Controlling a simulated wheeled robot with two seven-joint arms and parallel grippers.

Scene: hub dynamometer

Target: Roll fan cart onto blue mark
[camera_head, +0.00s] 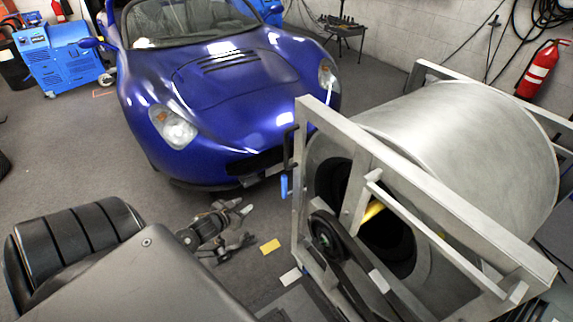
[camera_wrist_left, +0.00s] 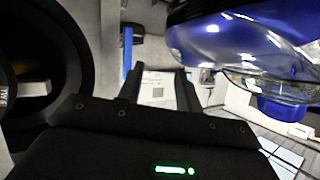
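A blue wheeled machine (camera_head: 58,55) stands on the grey floor at the far upper left of the head view. It may be the fan cart, but I see no clear fan on it. I cannot make out a blue mark on the floor. My left gripper (camera_head: 246,222) is low in the middle of the head view, in front of the blue car and far from the machine. In the left wrist view its two dark fingers (camera_wrist_left: 158,78) stand apart with nothing held between them. My right gripper is not in view.
A blue sports car (camera_head: 230,80) fills the upper middle. A metal frame with a big drum (camera_head: 470,130) stands at the right, close to my left gripper. A yellow card (camera_head: 270,246) lies on the floor. Open floor (camera_head: 70,140) lies left of the car.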

